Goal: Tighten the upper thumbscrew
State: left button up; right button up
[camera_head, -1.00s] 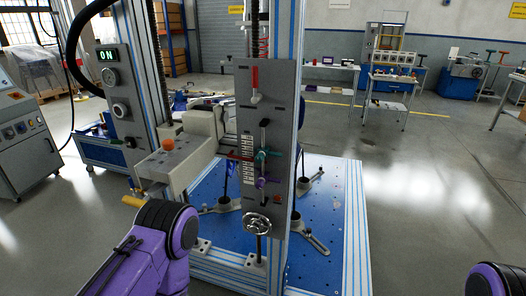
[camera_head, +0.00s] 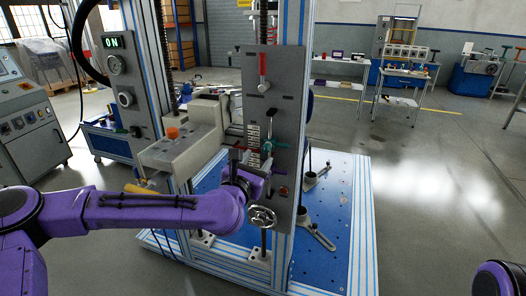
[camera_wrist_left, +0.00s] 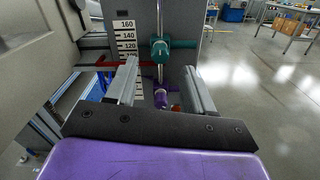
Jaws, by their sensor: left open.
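The upper thumbscrew (camera_head: 268,147) is teal and sits on a vertical rod on the front of the grey panel. In the left wrist view the teal thumbscrew (camera_wrist_left: 160,48) has a crossbar out to the right. A purple lower thumbscrew (camera_wrist_left: 160,97) is below it, between my fingers in that view. My left gripper (camera_wrist_left: 160,68) is open and empty, its fingers pointing toward the panel on either side of the rod. My right gripper is out of view.
The grey panel (camera_head: 284,100) carries a red-handled lever (camera_head: 263,72) above and a handwheel (camera_head: 262,217) below. A white scale (camera_wrist_left: 126,38) and red pointer (camera_wrist_left: 105,64) are left of the rod. A beige block with an orange knob (camera_head: 172,132) stands left. Open floor lies right.

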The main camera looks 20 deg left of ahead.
aim_at(265, 150)
pick_arm(q)
jog(key=w, duration=0.5)
jog(key=shift+w+d+p, duration=0.15)
jog(key=shift+w+p, duration=0.05)
jog(key=shift+p, duration=0.15)
grip_shut()
